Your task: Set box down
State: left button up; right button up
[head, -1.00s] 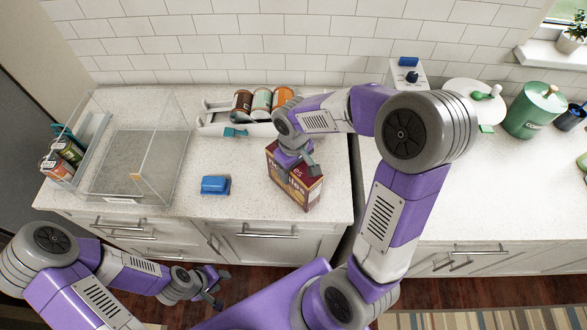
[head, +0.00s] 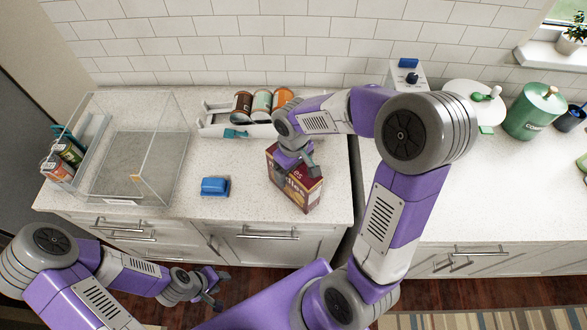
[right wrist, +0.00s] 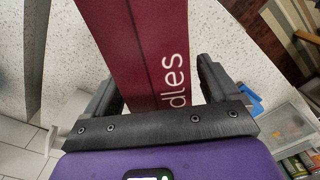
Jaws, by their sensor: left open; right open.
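A dark red box (head: 297,188) with "dles" lettering stands on the counter near its front edge. My right gripper (head: 299,165) is at the top of the box. In the right wrist view the box (right wrist: 142,45) lies between the two fingers of the right gripper (right wrist: 160,85), which are open with a gap showing beside the box. My left gripper (head: 212,287) is open and empty, low in front of the cabinet drawers, away from the box.
A blue object (head: 215,186) lies left of the box. A clear case (head: 135,165) stands at the counter's left, with several cans beside it. A white rack (head: 225,126) with cans stands behind. A gap divides this counter from the right one.

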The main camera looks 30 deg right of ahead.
pick_arm(q)
jog(key=shift+r+p, duration=0.85)
jog(key=shift+r, duration=0.1)
pick_arm(e)
notch_tip(320, 180, up, 12)
jog(key=shift+f, duration=0.1)
